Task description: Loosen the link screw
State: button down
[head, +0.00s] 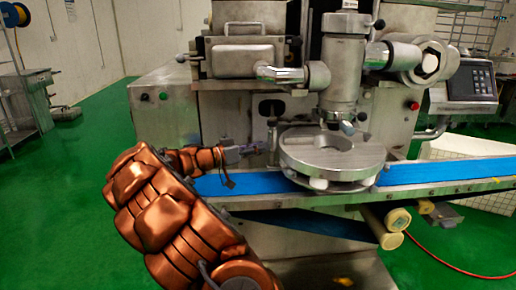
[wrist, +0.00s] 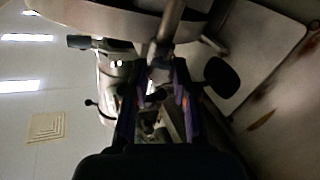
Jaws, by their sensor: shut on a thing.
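The link screw (head: 271,131) is a small upright metal rod with a knob at its top, just left of the round metal disc (head: 331,156) in the head view. My gripper (head: 264,146) reaches it from the left and is shut on its lower part. In the wrist view my gripper (wrist: 161,82) has its two dark fingers with purple edges on either side of the lower end of the metal rod (wrist: 170,27). The exact contact is dark and partly hidden between the fingers.
The encrusting machine's body (head: 235,120) stands close behind my gripper. A blue conveyor belt (head: 430,173) runs below the disc. A vertical metal cylinder (head: 343,70) hangs over the disc. A control panel (head: 471,82) is at the right. Green floor (head: 60,190) is open at left.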

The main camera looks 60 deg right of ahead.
jog(key=shift+n, duration=0.3)
jog(key=shift+s+f+n+p, duration=0.15)
jog(key=shift+n+p, duration=5.55)
jog(key=shift+n, duration=3.15)
jog(key=shift+w+f+n+p, duration=0.1)
jog(key=shift+n+p, duration=5.6)
jog(key=shift+n, duration=3.15)
jog(key=shift+s+f, duration=0.1)
